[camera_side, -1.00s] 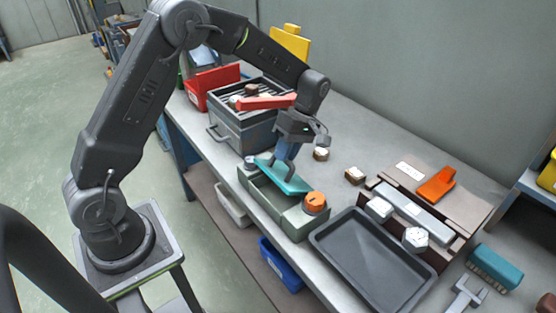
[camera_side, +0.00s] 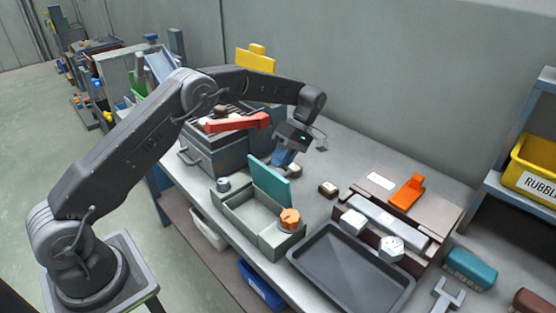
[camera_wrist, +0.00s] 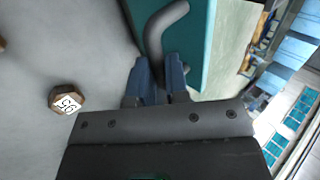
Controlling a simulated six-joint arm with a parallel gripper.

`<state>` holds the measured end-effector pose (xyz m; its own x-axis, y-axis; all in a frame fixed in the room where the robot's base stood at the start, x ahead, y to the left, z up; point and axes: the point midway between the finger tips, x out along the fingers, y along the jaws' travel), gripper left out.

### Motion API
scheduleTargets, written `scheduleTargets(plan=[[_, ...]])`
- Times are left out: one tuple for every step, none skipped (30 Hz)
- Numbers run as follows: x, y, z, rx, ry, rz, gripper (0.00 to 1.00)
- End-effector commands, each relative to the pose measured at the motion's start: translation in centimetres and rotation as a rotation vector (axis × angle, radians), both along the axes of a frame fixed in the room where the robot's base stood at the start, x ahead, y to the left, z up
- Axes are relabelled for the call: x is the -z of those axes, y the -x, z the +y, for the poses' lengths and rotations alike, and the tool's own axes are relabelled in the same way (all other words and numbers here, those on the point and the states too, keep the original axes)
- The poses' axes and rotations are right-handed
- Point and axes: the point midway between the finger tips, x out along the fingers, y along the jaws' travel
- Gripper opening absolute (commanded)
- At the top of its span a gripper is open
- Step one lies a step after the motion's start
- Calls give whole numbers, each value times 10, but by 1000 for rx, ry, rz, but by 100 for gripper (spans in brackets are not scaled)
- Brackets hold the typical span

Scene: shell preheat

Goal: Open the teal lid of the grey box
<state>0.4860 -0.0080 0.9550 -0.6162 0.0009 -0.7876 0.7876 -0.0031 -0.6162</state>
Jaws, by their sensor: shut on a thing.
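The grey box (camera_side: 238,228) stands on the bench in the side view, its inside exposed and looking empty. Its teal lid (camera_side: 270,184) stands about upright along the box's far edge, and the lid also fills the upper middle of the wrist view (camera_wrist: 196,45). My gripper (camera_side: 285,158) is behind the lid, on its far side. In the wrist view, the blue fingers (camera_wrist: 160,82) are shut on the lid's curved grey handle (camera_wrist: 157,30). The handle is hidden in the side view.
An orange knob (camera_side: 290,219) sits at the box's right end. A dark tray (camera_side: 350,270) lies to the right. A grill-like box with a red bar (camera_side: 238,123) stands left of my gripper. A brown-edged hexagonal piece (camera_wrist: 66,100) lies on the bench nearby.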

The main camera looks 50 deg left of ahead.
Motion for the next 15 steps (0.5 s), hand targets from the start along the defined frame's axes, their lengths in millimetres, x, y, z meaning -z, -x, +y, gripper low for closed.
scheduleTargets(plan=[[11, 2, 1, 9, -1, 33, 0], [11, 1, 1, 9, -1, 40, 0], [11, 1, 1, 9, -1, 49, 0], [12, 0, 1, 9, -1, 54, 0], [12, 0, 1, 9, -1, 59, 0], [12, -1, 1, 9, 0, 65, 0], [12, -1, 1, 9, 0, 69, 0], [12, -2, 1, 8, 0, 71, 0], [12, -2, 1, 8, 0, 73, 0], [12, -2, 1, 8, 0, 75, 0], [12, -2, 1, 8, 0, 76, 0], [12, -2, 1, 8, 0, 77, 0], [12, -2, 1, 8, 0, 77, 0], [12, -3, 1, 8, 0, 77, 0], [12, -3, 1, 8, 0, 77, 0]])
